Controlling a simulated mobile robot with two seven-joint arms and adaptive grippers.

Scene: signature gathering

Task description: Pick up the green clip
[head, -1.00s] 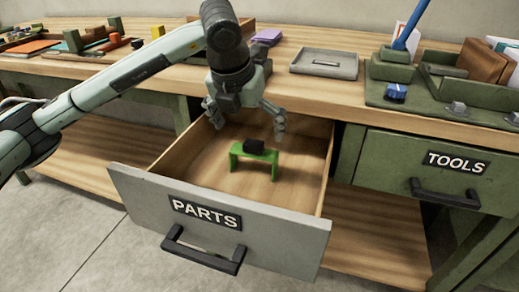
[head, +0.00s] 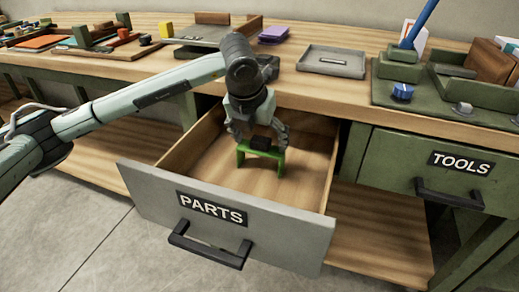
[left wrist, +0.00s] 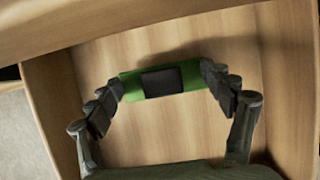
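The green clip (head: 244,157) is a small bridge-shaped piece with a black block (head: 261,143) on top. It stands on the floor of the open PARTS drawer (head: 230,188). My left gripper (head: 258,136) points down into the drawer with its fingers at the clip's two ends. In the left wrist view, the green clip (left wrist: 190,78) lies between the fingertips of my left gripper (left wrist: 162,80). Both fingertips look in contact with its ends. The clip appears level and still at the drawer floor. My right gripper is not in view.
The TOOLS drawer (head: 440,170) is closed at the right. A grey tray (head: 332,61) and purple pads (head: 273,34) sit on the bench above.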

